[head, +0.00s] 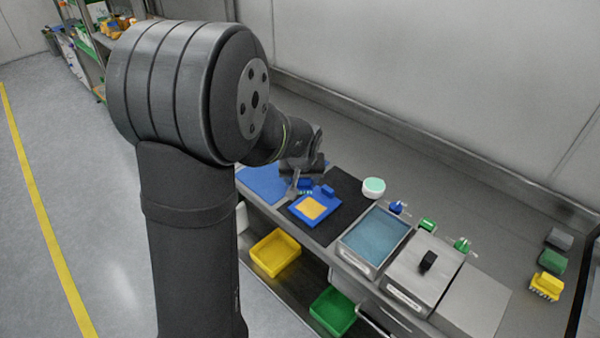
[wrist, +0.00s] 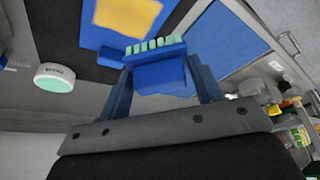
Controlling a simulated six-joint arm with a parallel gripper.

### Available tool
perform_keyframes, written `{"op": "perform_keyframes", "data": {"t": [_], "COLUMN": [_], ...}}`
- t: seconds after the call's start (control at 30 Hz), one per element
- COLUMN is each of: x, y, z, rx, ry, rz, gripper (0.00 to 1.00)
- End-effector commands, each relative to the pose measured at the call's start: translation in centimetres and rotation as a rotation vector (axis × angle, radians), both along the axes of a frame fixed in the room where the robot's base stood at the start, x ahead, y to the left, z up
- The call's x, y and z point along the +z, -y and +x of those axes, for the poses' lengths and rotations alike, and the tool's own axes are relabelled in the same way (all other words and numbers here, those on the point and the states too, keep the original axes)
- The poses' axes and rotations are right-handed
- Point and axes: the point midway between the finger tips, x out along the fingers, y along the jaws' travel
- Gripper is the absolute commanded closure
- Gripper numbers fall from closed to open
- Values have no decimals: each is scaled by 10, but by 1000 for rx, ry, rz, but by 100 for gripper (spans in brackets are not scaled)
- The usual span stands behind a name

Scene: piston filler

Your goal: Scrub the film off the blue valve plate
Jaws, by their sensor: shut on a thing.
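The blue valve plate (head: 296,209) lies on a black mat, with a yellow film patch (head: 312,208) on its middle. In the wrist view the plate (wrist: 99,35) and yellow film (wrist: 128,14) show at the top, cut off by the frame. My gripper (head: 299,181) is just behind the plate's far left edge. It is shut on a blue brush (wrist: 160,75) with pale green bristles. The bristles point toward the plate and appear beside its edge, off the yellow film. I cannot tell whether they touch anything.
A white tub with a green top (head: 373,186) stands right of the black mat (head: 346,189). A blue mat (head: 262,182) lies left. A water-filled basin (head: 376,236) and a lidded steel box (head: 424,268) stand right. Yellow, green and grey brushes (head: 547,286) sit far right.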

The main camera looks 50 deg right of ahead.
Motion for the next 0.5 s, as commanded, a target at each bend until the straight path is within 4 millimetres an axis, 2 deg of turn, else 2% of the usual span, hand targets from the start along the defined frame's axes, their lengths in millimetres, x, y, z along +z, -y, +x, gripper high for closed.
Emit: {"op": "perform_keyframes", "data": {"t": [0.37,0.5], "x": [-35,-54], "y": [-1,0], "z": [0,-2], "rx": [0,-1], "ry": [-1,-1], "rz": [2,2], "gripper": [59,59]}}
